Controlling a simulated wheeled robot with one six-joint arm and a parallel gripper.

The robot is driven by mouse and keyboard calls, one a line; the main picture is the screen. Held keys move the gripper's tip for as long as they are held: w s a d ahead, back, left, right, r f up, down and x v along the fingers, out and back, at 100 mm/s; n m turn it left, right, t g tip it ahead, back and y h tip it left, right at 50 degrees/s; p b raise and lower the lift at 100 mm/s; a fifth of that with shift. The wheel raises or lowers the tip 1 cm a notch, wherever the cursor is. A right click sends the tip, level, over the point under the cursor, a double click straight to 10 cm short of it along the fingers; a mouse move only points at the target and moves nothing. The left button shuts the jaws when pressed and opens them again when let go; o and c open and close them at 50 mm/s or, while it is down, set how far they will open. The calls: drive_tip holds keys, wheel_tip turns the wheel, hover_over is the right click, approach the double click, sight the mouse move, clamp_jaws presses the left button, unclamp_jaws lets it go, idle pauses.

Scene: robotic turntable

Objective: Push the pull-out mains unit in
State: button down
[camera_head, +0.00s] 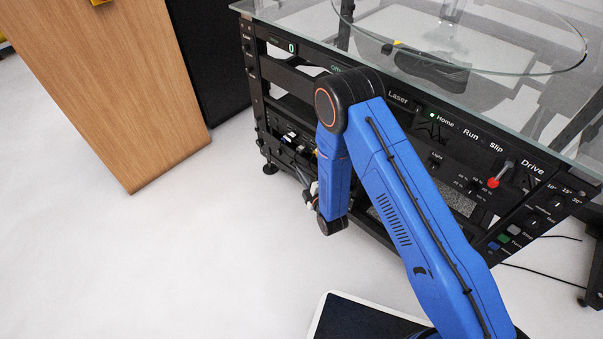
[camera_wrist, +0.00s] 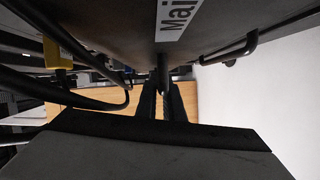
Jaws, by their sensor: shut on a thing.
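The mains unit (camera_wrist: 110,25) shows in the wrist view as a dark panel across the top. It has a white label (camera_wrist: 178,14), cut off by the frame edge, of which "Mai" can be read. My gripper (camera_wrist: 165,103) is below the label with its two dark fingers close together on a dark handle (camera_wrist: 163,72) at the panel. A second black handle (camera_wrist: 245,48) sticks out from the panel to the right, free. In the head view my arm covers most of the gripper and the unit at the rack's lower left. How far out the unit stands cannot be told.
The black rack (camera_head: 262,97) carries a glass top (camera_head: 540,110) and labelled control panels. Black cables and a yellow connector (camera_wrist: 57,52) lie left of my gripper in the wrist view. A wooden cabinet (camera_head: 110,80) stands left.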

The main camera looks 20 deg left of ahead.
sight(310, 170)
drive_tip(key=shift+w+d, duration=0.4)
drive_tip(key=shift+w, duration=0.5)
drive_tip(key=shift+w+d, duration=0.35)
drive_tip(key=shift+w, duration=0.5)
drive_tip(key=c, duration=1.9)
unclamp_jaws()
drive_tip(key=shift+w+d, duration=0.1)
drive_tip(key=v, duration=1.7)
drive_tip(key=shift+s, duration=0.25)
drive_tip(key=shift+f, duration=0.1)
